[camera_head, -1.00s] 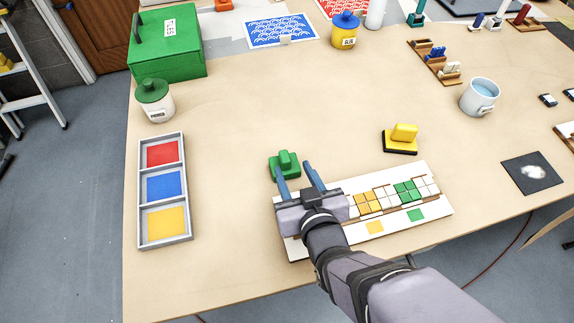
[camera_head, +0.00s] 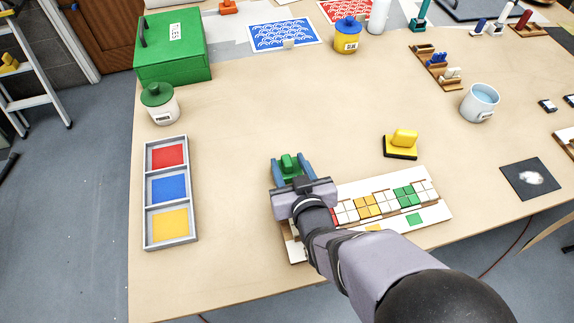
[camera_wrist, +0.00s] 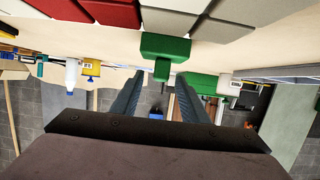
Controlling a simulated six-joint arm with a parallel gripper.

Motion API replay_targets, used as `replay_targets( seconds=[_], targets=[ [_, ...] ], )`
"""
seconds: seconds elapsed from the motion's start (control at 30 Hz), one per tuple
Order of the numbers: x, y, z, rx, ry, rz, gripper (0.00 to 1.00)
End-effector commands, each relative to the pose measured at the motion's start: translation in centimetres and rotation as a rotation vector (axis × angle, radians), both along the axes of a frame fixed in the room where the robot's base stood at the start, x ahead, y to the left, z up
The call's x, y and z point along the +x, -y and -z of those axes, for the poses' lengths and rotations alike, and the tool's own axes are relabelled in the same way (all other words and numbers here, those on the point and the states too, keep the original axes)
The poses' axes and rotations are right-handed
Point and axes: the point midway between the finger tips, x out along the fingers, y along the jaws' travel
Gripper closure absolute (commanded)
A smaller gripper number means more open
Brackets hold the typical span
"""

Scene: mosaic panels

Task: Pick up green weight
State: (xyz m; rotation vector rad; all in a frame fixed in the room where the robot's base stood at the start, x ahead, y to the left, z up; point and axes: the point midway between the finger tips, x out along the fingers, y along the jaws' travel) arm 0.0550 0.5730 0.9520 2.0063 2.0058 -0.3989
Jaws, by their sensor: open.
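The green weight (camera_head: 287,163), a green block with a raised knob, sits on the table just behind the mosaic panel (camera_head: 438,213). My gripper (camera_head: 292,161) is open, its two blue fingers on either side of the weight in the head view. In the wrist view, which appears upside down, the green weight (camera_wrist: 166,46) shows just past and between the fingertips of my gripper (camera_wrist: 160,76). I cannot tell whether the fingers touch it. My wrist hides part of the weight's lower side and the panel's left part.
A yellow weight on a black base (camera_head: 402,143) stands to the right. A grey tray (camera_head: 148,200) with red, blue and yellow squares lies left. A white jar with a green lid (camera_head: 163,108) and a green box (camera_head: 172,68) stand behind. The table between is clear.

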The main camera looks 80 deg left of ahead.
Motion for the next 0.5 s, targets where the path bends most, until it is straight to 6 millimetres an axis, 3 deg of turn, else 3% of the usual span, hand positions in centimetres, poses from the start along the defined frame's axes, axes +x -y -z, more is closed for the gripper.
replay_targets(
  seconds=[0.2,0.5],
  targets=[
    [0.0,-1.8,0.7,-0.001,0.0,0.0,0.59],
    [0.0,-2.2,0.9,0.0,0.0,0.0,0.59]
  ],
)
